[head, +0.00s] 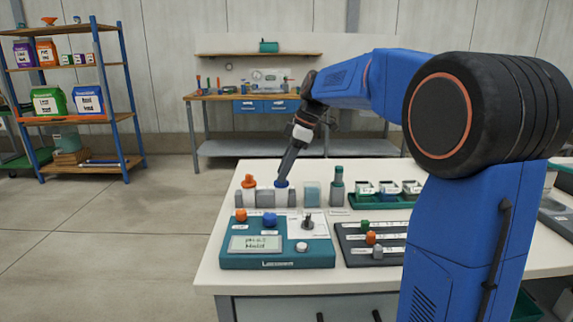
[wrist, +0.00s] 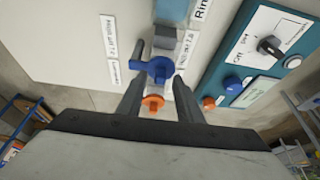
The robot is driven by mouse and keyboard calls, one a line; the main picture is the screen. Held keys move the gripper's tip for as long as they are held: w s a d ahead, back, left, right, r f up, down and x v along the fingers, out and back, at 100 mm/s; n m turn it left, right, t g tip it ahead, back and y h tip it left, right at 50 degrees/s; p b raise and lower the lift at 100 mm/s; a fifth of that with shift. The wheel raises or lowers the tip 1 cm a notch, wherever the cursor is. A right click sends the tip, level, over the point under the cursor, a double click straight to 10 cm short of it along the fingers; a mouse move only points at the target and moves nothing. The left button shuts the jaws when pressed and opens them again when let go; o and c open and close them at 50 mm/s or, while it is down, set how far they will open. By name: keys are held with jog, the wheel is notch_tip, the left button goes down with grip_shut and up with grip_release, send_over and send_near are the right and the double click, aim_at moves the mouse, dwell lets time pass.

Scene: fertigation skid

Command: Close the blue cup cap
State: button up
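The blue cup cap (head: 281,184) sits on a grey holder row on the white bench, right of an orange cap (head: 249,182). In the wrist view the blue cap (wrist: 158,68) has a round body and a tab pointing left. My gripper (head: 283,177) points down at the blue cap from above. In the wrist view the fingers of my gripper (wrist: 160,80) are apart, one each side of the cap, with a small gap at the right. The orange cap (wrist: 153,102) shows between the fingers. The cup under the blue cap is mostly hidden.
A teal control box (head: 277,260) with knobs and a display stands in front. A clear teal-tinted container (head: 312,194) and a dark bottle (head: 337,188) stand to the right. A green tray (head: 385,200) and a dark tray (head: 372,244) lie further right.

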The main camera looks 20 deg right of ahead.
jog(key=v, duration=1.7)
jog(key=shift+r, duration=0.2)
